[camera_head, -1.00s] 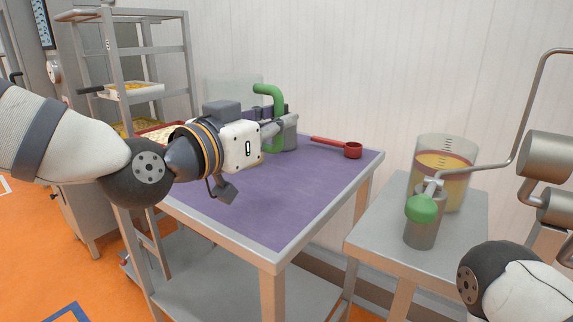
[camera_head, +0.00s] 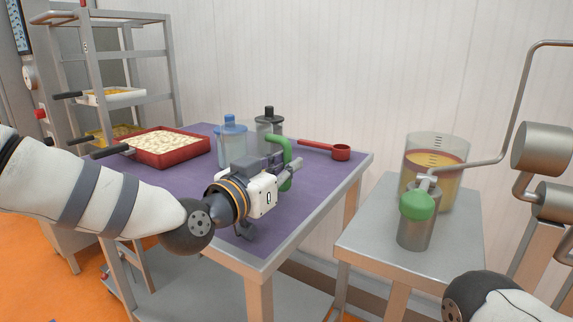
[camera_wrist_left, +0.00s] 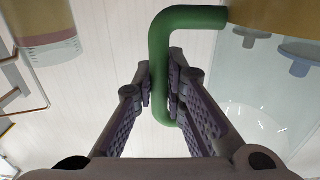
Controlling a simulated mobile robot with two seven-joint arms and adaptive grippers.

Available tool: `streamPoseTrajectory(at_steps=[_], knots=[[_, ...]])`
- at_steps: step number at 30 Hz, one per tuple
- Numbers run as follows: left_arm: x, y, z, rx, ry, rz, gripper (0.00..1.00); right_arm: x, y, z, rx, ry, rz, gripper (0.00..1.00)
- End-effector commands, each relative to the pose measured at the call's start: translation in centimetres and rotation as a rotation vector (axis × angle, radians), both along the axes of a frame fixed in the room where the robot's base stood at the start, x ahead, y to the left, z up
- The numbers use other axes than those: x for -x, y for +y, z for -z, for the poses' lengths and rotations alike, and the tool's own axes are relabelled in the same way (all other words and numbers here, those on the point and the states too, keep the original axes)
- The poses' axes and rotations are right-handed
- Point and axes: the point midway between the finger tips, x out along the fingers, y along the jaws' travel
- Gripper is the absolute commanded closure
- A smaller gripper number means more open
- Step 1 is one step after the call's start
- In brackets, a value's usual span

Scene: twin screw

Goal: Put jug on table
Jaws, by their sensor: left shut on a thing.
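My left gripper (camera_head: 281,172) is shut on the green upright handle (camera_head: 285,152) of the jug, over the right part of the purple-topped table (camera_head: 317,197). In the left wrist view the two fingers (camera_wrist_left: 160,92) pinch the handle (camera_wrist_left: 157,55) from both sides. The jug's clear wall (camera_wrist_left: 258,85) shows at the right of that view, with a brownish upper part. In the head view the jug's body is see-through and largely hidden behind my gripper. I cannot tell whether its base touches the table. My right gripper is outside the head view.
A blue-lidded container (camera_head: 231,128) and a dark-lidded one (camera_head: 269,120) stand at the table's back. A red tray (camera_head: 172,162) lies at the left, a red scoop (camera_head: 340,152) at the back right. A beaker (camera_head: 452,145) and a green-topped canister (camera_head: 416,228) occupy the side table (camera_head: 375,240).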

Motion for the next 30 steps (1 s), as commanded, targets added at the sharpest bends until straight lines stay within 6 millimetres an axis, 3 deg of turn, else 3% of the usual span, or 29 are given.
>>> streamPoseTrajectory(at_steps=[1,3,14,30], knots=[[0.0,0.0,0.1,-0.001,0.001,0.0,0.84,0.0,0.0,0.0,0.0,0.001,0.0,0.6],[0.0,0.0,0.1,-0.001,0.001,0.0,0.68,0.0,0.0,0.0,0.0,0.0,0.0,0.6],[0.0,0.0,-0.4,0.001,-0.001,0.001,0.68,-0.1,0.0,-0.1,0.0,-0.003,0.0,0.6],[8.7,6.5,-0.4,0.001,0.001,0.0,0.68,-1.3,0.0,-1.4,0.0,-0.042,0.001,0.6]])
